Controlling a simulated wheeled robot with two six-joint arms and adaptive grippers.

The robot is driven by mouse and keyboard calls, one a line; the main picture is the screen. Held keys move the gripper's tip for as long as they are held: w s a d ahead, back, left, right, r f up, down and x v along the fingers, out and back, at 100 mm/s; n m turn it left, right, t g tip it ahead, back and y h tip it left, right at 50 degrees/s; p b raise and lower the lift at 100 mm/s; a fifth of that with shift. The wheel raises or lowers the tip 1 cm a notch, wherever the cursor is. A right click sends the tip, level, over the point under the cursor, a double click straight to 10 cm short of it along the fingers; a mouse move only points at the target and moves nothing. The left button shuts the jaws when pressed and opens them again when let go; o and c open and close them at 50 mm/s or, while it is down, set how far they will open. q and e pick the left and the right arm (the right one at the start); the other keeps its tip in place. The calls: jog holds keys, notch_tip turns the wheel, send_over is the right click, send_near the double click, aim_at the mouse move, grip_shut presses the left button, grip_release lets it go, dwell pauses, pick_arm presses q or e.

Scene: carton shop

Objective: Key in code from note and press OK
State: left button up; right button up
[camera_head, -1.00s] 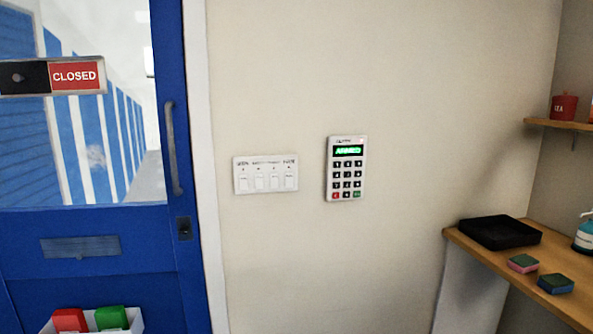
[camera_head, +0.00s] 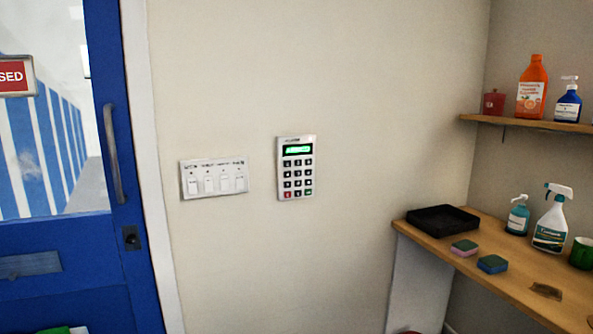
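A white keypad (camera_head: 296,168) is fixed to the cream wall near the middle of the view. Its small display (camera_head: 298,150) glows green, but the text is too blurred to read. Below it are rows of dark keys, with a red key (camera_head: 287,194) at bottom left and a green key (camera_head: 308,192) at bottom right. I cannot make out a note with a code. A small brown piece (camera_head: 545,291) lies on the wooden counter; I cannot tell what it is. Neither of my grippers is in view.
A white panel of several switches (camera_head: 214,178) is left of the keypad. A blue door (camera_head: 125,200) stands at the left. A wooden counter (camera_head: 520,290) at the right holds a black tray (camera_head: 442,219), two sponges (camera_head: 491,264) and bottles. A shelf (camera_head: 530,124) hangs above.

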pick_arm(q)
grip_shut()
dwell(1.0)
